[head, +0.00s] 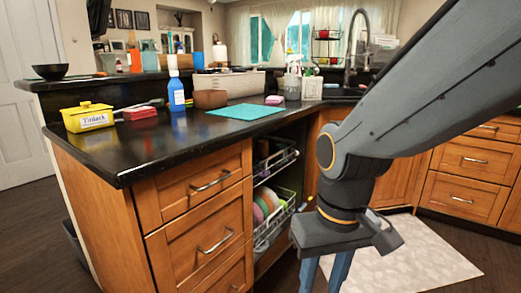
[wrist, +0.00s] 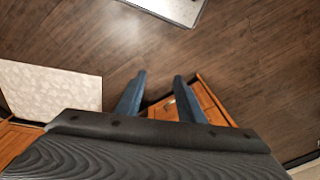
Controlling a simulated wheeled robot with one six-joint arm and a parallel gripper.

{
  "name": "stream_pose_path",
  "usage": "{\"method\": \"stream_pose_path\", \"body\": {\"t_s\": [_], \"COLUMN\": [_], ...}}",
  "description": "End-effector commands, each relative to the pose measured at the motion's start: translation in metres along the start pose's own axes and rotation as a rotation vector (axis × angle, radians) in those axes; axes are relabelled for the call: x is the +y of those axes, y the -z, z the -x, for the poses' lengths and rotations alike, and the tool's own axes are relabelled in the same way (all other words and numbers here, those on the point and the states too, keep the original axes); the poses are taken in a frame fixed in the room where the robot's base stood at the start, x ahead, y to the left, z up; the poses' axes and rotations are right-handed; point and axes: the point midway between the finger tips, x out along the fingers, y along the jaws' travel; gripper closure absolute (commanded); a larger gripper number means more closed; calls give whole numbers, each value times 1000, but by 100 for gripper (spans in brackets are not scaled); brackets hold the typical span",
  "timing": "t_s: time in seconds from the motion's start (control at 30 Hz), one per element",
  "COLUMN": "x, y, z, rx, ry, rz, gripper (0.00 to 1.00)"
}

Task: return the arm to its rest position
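My arm reaches in from the upper right of the head view and bends down at its wrist. My gripper (head: 324,283) points down in front of the open cabinet, and its fingertips are cut off by the bottom edge. In the wrist view both blue fingers of my gripper (wrist: 160,78) stand apart with bare floor showing between them. Nothing is held. The fingers touch nothing that I can see.
A black counter (head: 150,150) over wooden drawers (head: 210,190) stands at left. An open cabinet shows pull-out wire racks (head: 272,215) with dishes. A pale rug (head: 420,255) covers floor at right.

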Motion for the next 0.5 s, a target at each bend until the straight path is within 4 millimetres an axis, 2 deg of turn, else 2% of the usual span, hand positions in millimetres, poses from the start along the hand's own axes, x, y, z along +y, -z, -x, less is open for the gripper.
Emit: {"method": "stream_pose_path", "body": {"t_s": [0.13, 0.5], "x": [-17, 2], "y": [-18, -16], "z": [15, 39], "rx": [-36, -35], "ry": [13, -2], "rz": [49, -16], "gripper": [65, 65]}}
